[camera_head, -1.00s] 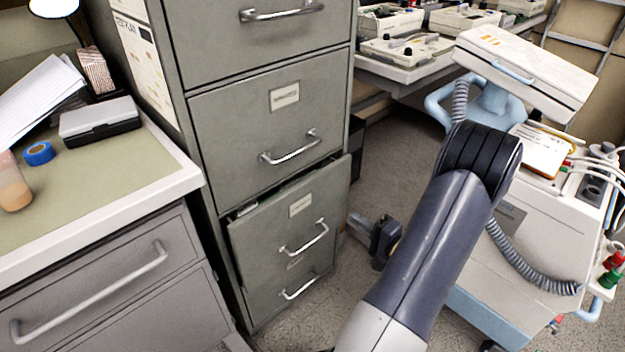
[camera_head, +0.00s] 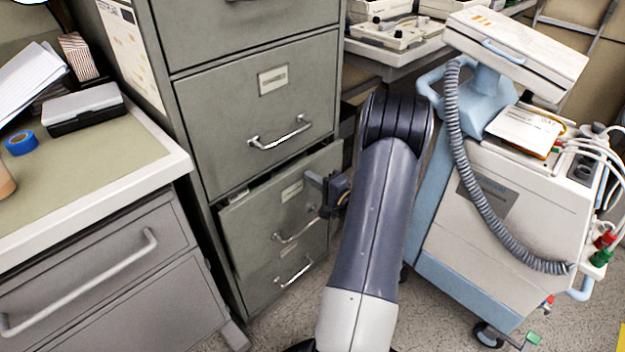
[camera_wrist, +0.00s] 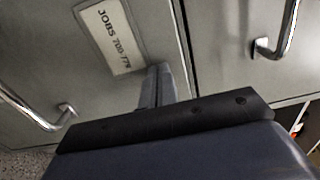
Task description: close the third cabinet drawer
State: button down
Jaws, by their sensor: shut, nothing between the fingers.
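The grey filing cabinet (camera_head: 190,90) stands left of my arm in the head view. Its third drawer (camera_head: 255,222) sticks out a little, with a dark gap along its top edge. Its bar handle (camera_head: 298,232) and label show on the front. My gripper (camera_head: 314,184) is at the right part of that drawer front, right of the label. In the wrist view the shut, empty fingers (camera_wrist: 157,84) point at a grey drawer front beside a label (camera_wrist: 110,36) reading "JOBS 700-774". I cannot tell whether the fingertips touch it.
The second drawer (camera_head: 225,110) above looks shut; the fourth drawer's handle (camera_head: 295,275) is below. A desk (camera_head: 90,170) with drawers stands at left. A wheeled medical cart (camera_head: 510,215) with a coiled hose is close right of my arm. Some floor shows between.

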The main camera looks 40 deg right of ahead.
aim_at(300, 169)
jog(key=shift+w, duration=0.25)
jog(key=w+b, duration=0.1)
jog(key=w, duration=0.1)
jog(key=w+b, duration=0.1)
jog(key=shift+w+a+f, duration=0.15)
jog(key=shift+w+a, duration=0.05)
jog(key=shift+w, duration=0.55)
jog(key=shift+r, duration=0.35)
